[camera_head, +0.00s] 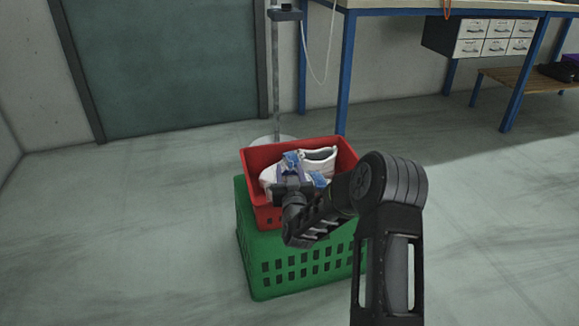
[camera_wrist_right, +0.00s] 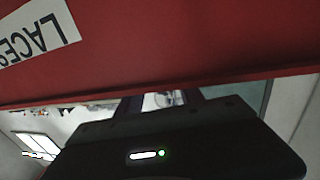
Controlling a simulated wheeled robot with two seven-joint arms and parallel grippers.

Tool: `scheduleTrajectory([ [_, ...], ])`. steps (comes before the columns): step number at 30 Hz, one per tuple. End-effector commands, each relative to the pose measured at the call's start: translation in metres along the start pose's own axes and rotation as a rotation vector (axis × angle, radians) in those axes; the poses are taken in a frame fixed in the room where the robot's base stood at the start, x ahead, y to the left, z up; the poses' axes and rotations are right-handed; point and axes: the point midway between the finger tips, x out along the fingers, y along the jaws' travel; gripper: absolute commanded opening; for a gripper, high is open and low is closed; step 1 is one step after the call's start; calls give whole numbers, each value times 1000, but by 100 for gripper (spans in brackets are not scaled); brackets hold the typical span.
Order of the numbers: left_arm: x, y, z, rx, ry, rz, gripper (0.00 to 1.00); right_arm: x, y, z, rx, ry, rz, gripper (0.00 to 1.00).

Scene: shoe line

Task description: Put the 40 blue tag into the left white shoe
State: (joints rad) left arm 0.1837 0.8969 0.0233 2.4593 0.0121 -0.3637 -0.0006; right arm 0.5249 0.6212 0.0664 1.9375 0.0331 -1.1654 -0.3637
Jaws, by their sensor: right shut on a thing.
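Two white shoes lie in a red crate (camera_head: 262,216): the left white shoe (camera_head: 267,176) is largely covered by my gripper, and the right white shoe (camera_head: 320,157) shows its opening. My right gripper (camera_head: 291,170) is over the left shoe, inside the crate's outline, shut on a blue tag (camera_head: 291,158). Its number is too small to read. Another blue patch (camera_head: 319,180) shows beside the gripper, at the right shoe. In the right wrist view the gripper (camera_wrist_right: 160,100) shows in part; what it holds cannot be made out. My left gripper is out of view.
The red crate stands on a green crate (camera_head: 300,274) on the floor. Its red wall fills the top of the right wrist view, with a white label (camera_wrist_right: 40,30). A metal pole on a round base (camera_head: 272,140) stands behind. A blue-legged workbench (camera_head: 345,75) is at the back.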

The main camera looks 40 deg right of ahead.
Motion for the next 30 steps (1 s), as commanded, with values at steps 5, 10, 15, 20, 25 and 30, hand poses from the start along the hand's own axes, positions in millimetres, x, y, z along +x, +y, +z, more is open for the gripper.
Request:
scheduleTrajectory([
  [5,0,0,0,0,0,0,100,0,0,7,0,0,-1,5],
  [10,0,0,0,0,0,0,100,0,0,8,0,0,0,5],
  [15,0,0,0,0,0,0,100,0,0,8,0,0,0,5],
  [20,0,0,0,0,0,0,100,0,0,9,0,0,0,56],
  [25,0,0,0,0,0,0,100,0,0,9,0,0,0,70],
  [30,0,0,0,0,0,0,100,0,0,9,0,0,0,70],
])
